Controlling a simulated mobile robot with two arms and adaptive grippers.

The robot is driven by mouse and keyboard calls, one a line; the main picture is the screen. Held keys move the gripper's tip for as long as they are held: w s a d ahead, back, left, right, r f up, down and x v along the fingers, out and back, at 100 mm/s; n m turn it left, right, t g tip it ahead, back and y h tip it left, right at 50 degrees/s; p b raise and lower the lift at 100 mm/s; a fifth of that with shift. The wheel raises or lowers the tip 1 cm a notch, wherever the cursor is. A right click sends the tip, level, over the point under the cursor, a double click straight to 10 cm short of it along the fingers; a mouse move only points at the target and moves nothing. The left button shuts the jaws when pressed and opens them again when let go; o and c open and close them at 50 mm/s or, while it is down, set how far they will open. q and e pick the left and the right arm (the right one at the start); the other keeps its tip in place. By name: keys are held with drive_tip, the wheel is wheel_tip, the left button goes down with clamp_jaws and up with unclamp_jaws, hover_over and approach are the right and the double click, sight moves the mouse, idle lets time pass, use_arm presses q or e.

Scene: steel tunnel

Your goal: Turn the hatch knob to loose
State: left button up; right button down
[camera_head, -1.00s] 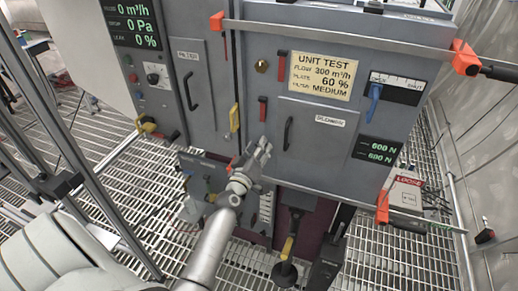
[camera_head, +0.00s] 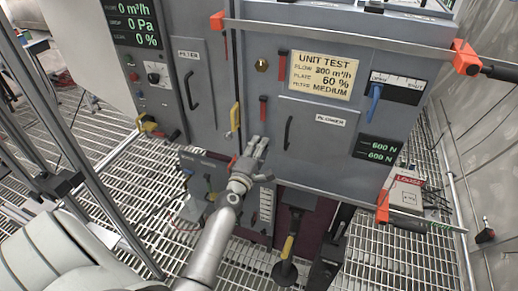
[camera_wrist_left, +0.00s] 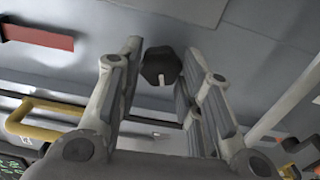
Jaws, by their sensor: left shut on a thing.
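A dark hexagonal knob (camera_wrist_left: 160,66) with a small white mark stands out from the grey panel in the left wrist view. The two fingers of my left gripper (camera_wrist_left: 163,75) lie on either side of it, shut on it. A box at the right bears a red LOOSE sign (camera_head: 408,182). My right gripper is not in view.
A red handle (camera_head: 263,108) is just above my gripper, and a yellow handle (camera_head: 235,118) is to its left. A black hatch handle (camera_head: 288,133) is close on the right. A grey rail (camera_head: 340,38) crosses the cabinet above. Grating floor lies below.

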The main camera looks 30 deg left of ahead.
use_arm(q)
drive_tip(key=n, duration=0.7)
drive_tip(key=n+p, duration=0.1)
drive_tip(key=n, duration=0.5)
drive_tip(key=shift+f+n, duration=0.2)
drive_tip(key=shift+n, duration=0.2)
idle(0.3)
drive_tip(key=o, duration=1)
drive_tip(key=shift+d, duration=0.1)
drive_tip(key=v, duration=0.7)
drive_tip(key=shift+s, duration=0.25)
